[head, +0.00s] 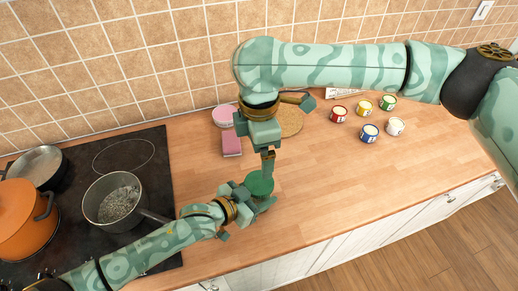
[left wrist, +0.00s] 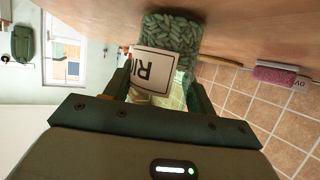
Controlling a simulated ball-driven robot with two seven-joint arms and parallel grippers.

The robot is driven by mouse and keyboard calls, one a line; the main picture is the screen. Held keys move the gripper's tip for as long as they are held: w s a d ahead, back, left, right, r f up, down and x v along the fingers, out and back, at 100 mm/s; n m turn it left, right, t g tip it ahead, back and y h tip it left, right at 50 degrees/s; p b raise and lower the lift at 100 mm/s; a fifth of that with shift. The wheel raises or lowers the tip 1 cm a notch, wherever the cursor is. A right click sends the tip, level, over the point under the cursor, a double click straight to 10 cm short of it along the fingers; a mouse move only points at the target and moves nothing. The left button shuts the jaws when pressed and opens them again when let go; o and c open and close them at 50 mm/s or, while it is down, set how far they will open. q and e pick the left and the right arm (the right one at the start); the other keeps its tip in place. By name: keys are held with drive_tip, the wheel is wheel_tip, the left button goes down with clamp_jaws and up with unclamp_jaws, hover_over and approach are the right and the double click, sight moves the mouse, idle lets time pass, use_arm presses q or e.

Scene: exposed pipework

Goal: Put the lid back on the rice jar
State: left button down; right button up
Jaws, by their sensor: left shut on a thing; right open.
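The rice jar (left wrist: 172,42) shows in the left wrist view, full of green grains, with a white label (left wrist: 153,66) reading "RI"; its base is at the wooden counter. My left gripper (head: 257,199) is shut on the jar, one finger on each side, near the counter's front. A round dark green lid (head: 260,184) shows in the head view at the jar's top, between my grippers; I cannot tell whether it sits fully seated. My right gripper (head: 268,163) is open, pointing down just above the lid's far edge. The left gripper hides most of the jar in the head view.
A stove (head: 80,190) with pots is at the left. Several paint tins (head: 369,132) are at the right. The counter right of the jar is clear.

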use_arm(q)
drive_tip(key=shift+c, duration=2.1)
unclamp_jaws()
drive_tip(key=shift+a, duration=0.1)
drive_tip(key=p+v, duration=0.2)
drive_tip(key=v, duration=1.4)
drive_tip(key=shift+r+p, duration=0.15)
drive_tip(key=shift+p, duration=0.15)
drive_tip(key=shift+a, duration=0.1)
